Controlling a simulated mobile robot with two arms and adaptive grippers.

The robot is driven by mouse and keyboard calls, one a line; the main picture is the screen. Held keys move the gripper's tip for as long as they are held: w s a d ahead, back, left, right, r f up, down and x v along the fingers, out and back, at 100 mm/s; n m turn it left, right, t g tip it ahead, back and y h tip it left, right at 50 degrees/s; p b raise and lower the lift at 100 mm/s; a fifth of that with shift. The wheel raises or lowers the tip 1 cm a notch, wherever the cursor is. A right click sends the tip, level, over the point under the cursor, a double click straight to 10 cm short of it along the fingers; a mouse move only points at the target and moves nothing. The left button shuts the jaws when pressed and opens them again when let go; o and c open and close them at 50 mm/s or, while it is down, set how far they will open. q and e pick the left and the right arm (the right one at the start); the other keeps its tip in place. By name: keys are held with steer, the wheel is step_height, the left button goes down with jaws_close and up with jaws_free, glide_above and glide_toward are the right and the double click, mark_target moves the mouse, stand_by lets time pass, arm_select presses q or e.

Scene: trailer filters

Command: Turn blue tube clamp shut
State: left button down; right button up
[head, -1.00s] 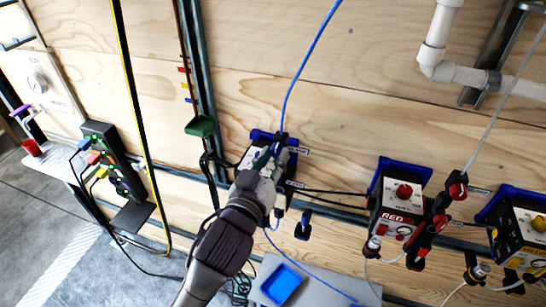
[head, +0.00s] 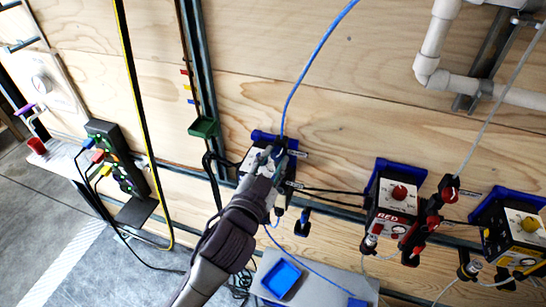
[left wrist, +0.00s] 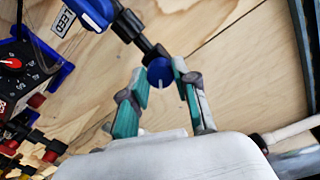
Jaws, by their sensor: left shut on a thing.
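The blue tube (head: 297,84) comes down the wooden wall to the pump box with a blue back plate (head: 262,136). In the head view my left gripper (head: 272,154) is in front of that box and hides most of it and the clamp. In the left wrist view the clamp's round blue knob (left wrist: 160,72) sits between the green-padded fingertips of my left gripper (left wrist: 163,80), which is shut on it. The clamp's black body (left wrist: 132,26) runs up and left from the knob. My right gripper is in neither view.
A red-labelled pump box (head: 393,205) and a yellow one (head: 517,232) hang to the right, with a red-and-black clamp (head: 425,225) between them. A blue tray (head: 282,280) lies below. A power strip (head: 117,160) and cables are at left.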

arm_select(q)
steer(key=m, duration=0.5)
steer(key=shift+r, duration=0.15)
steer(key=m, duration=0.5)
steer(key=shift+y, duration=0.3)
steer(key=shift+r, duration=0.1)
steer(key=c, duration=1.2)
jaws_free()
steer(key=o, duration=0.3)
steer(key=shift+w, duration=0.15)
steer(key=shift+o, duration=0.2)
steer(key=v, duration=1.2)
